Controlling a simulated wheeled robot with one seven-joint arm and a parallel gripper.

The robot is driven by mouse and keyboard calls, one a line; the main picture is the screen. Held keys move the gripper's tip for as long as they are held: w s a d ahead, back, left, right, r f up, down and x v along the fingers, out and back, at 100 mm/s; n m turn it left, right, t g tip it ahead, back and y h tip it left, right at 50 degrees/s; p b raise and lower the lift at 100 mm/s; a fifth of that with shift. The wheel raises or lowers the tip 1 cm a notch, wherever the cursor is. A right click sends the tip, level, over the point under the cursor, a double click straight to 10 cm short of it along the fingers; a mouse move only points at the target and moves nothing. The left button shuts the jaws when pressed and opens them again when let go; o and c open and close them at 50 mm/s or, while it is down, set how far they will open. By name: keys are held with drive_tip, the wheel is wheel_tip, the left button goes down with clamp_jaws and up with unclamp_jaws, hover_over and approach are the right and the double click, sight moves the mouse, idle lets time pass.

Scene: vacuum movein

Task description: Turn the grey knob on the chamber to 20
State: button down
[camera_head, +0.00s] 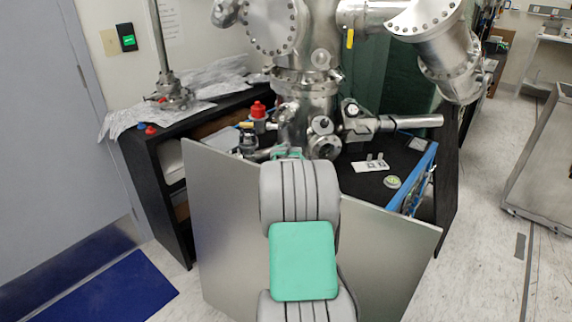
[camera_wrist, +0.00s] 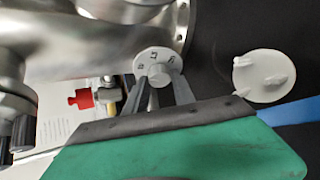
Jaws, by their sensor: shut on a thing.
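The grey knob (camera_wrist: 154,60) shows in the wrist view as a round dial with dark marks on its face and a smaller round grip in front. It sits against the metal chamber (camera_wrist: 95,50). My gripper (camera_wrist: 160,80) has its two grey fingers on either side of the knob's grip and is shut on it. I cannot read which number the dial stands at. In the head view, the steel chamber (camera_head: 305,115) stands behind my arm. My arm hides the knob there, and only a bit of the green gripper body shows.
A white disc with pegs (camera_wrist: 262,76) lies right of the knob in the wrist view. A brass fitting (camera_wrist: 107,95) and a red piece (camera_wrist: 80,99) are at left. In the head view, a steel pipe (camera_head: 410,121) juts right, and grey panels (camera_head: 235,215) stand in front of the dark bench.

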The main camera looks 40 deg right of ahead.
idle(0.3)
drive_tip(key=c, duration=1.1)
unclamp_jaws()
drive_tip(key=shift+f, duration=0.2)
drive_tip(key=shift+o, duration=0.2)
